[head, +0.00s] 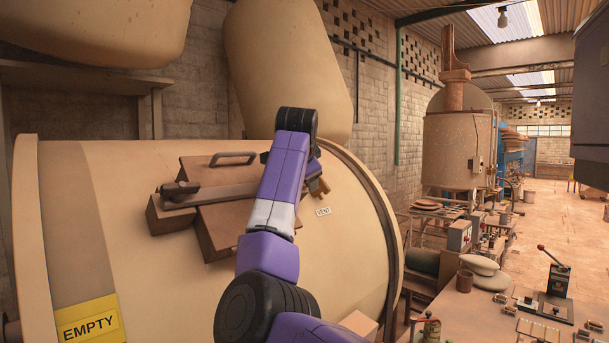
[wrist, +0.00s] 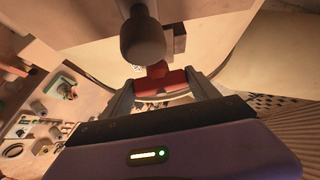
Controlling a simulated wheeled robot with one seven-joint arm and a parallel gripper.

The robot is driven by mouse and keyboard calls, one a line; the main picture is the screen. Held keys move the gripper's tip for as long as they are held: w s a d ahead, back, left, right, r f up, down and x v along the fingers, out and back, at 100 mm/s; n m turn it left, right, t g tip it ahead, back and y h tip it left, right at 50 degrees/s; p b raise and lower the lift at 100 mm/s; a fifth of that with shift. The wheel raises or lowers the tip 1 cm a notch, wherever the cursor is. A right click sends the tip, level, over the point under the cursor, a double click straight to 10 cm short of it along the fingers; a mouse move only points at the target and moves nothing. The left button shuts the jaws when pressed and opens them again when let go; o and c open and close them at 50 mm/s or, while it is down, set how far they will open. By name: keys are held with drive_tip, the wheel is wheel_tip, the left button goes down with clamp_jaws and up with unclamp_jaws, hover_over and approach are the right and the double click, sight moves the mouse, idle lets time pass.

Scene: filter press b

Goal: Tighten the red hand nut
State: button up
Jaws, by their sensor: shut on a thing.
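The red hand nut (wrist: 160,84) shows in the wrist view as a red winged piece below a dark rounded bar end (wrist: 142,40). My gripper (wrist: 163,88) is shut on it, one finger on each side of its wings. In the head view my purple arm hides the nut and most of the gripper. There, a flat bar (head: 222,194) lies across the square hatch (head: 228,228) and runs behind my arm. The nut's thread and seating are hidden, so I cannot tell how tight it is.
The hatch sits on a large cream drum (head: 125,225) with a yellow EMPTY sign (head: 90,320) and a small VENT label (head: 323,211). A hatch handle (head: 232,157) stands near my arm. A cluttered bench (head: 465,312) is at the right; open floor (head: 570,215) lies beyond.

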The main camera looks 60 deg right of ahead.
drive_tip(key=o, duration=1.4)
drive_tip(key=shift+c, duration=0.2)
drive_tip(key=b+v, duration=0.2)
drive_tip(key=v, duration=0.5)
drive_tip(key=shift+s+a+b, duration=0.2)
drive_tip(key=shift+a+b, duration=0.1)
drive_tip(key=shift+b, duration=0.1)
drive_tip(key=shift+r, duration=0.15)
